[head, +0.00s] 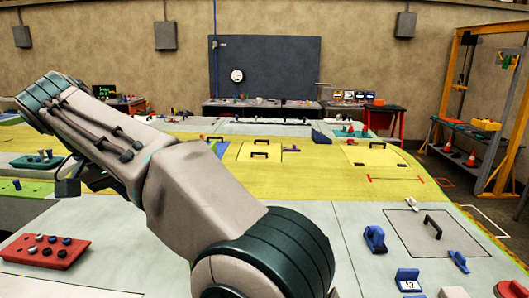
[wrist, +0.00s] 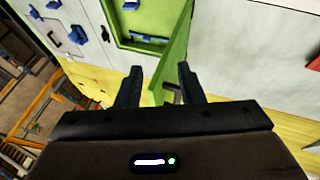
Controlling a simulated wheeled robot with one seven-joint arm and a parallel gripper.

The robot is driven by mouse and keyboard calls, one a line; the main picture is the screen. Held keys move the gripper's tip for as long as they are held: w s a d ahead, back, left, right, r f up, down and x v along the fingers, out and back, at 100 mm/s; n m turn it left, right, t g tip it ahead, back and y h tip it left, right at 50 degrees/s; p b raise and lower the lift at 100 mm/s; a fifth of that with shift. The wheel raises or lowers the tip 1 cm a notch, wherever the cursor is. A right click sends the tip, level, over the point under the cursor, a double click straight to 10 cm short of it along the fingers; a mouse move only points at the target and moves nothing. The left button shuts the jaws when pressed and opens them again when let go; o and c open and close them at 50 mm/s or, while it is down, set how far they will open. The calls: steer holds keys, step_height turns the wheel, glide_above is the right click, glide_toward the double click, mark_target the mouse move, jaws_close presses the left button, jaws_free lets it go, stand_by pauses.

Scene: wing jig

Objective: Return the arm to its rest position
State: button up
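My gripper (wrist: 162,75) shows in the wrist view with its two dark fingers spread apart. A green flap (wrist: 178,50) stands behind and between the fingers, with a small dark handle-like piece (wrist: 172,92) near its lower end. I see nothing clamped between the fingers; whether they touch the flap is unclear. In the head view my arm (head: 200,190) is bent, rising from the bottom middle to the upper left. The gripper is mostly hidden behind the arm there.
In the wrist view, a green recess (wrist: 145,18) beside the flap holds a blue bar. In the head view, a red tray (head: 45,252) of knobs lies at left. Blue brackets (head: 375,239) and a handled panel (head: 405,226) lie at right. A yellow gantry (head: 515,110) stands at far right.

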steer(key=d+f+n+g+y+b, duration=0.15)
steer(key=d+f, duration=0.25)
steer(key=d, duration=0.8)
steer(key=d+f+b, duration=0.2)
steer(key=d+f, duration=0.3)
steer(key=d, duration=0.7)
steer(key=s+d+f+m+y+b, duration=0.2)
steer(key=s+d+f, duration=1.1)
steer(key=d+f, duration=0.2)
step_height(320, 180, down, 2)
steer(key=shift+s+f+t+y, duration=0.1)
steer(key=shift+s+t+y, duration=0.25)
